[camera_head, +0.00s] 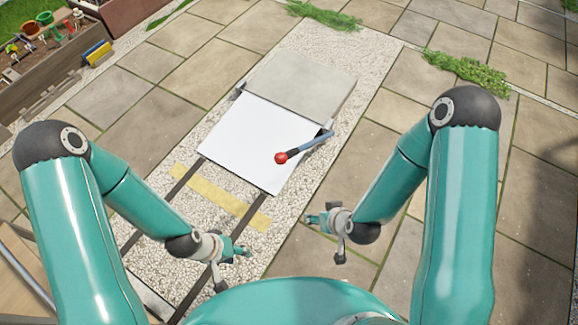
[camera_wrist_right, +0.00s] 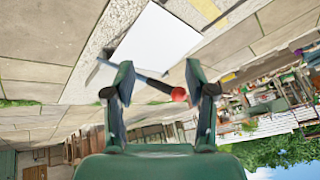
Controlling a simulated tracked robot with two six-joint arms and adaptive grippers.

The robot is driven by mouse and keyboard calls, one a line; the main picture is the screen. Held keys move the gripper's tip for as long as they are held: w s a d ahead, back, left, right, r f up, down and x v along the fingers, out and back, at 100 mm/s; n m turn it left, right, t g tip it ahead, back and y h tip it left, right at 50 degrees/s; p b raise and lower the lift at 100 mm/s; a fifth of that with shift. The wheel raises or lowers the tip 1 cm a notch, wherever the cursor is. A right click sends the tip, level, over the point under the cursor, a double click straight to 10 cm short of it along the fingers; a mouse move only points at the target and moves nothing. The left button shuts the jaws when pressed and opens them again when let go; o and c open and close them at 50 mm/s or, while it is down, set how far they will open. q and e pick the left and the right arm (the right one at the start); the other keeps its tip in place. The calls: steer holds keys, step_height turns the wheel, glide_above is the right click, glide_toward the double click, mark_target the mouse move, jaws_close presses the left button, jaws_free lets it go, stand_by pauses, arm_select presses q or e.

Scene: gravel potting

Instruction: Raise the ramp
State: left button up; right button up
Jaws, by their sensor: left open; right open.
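The ramp appears as a flat white panel (camera_head: 258,140) on the gravel strip, and it also shows in the right wrist view (camera_wrist_right: 165,38). A grey lever (camera_head: 312,145) with a red ball knob (camera_head: 281,158) slants from the panel's right edge across it. In the right wrist view the red knob (camera_wrist_right: 178,94) appears between the fingers of my right gripper (camera_wrist_right: 157,78), beyond them and not touched. My right gripper (camera_head: 326,236) is open and empty, below and right of the knob in the head view. My left gripper (camera_head: 236,266) is open and empty over the gravel near the right rail.
A grey slab (camera_head: 300,82) adjoins the panel's far edge. Two dark rails (camera_head: 186,183) run from the panel towards me, crossed by a yellow strip (camera_head: 220,197). Stone paving (camera_head: 400,250) lies around. A wooden planter (camera_head: 35,80) with small pots stands at upper left.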

mark_target(289, 155)
steer(key=w+a+f+n+t+b, duration=0.2)
steer(key=w+f+n+t+b, duration=0.45)
steer(key=b, duration=0.95)
steer(key=w+a+f+t+b, duration=0.1)
steer(key=w+t+b, duration=0.1)
steer(key=w+b, duration=0.2)
steer(key=w+a+f+n+t+b, duration=0.1)
steer(key=w+a+t+b, duration=0.1)
steer(key=w+b, duration=0.3)
steer(key=w+a+t+b, duration=0.1)
steer(key=w+b, duration=0.4)
steer(key=w, duration=0.6)
steer(key=shift+a+f+n+t+h, duration=0.15)
steer(key=shift+f+n+t+h, duration=0.2)
steer(key=shift+f+t, duration=0.1)
jaws_close()
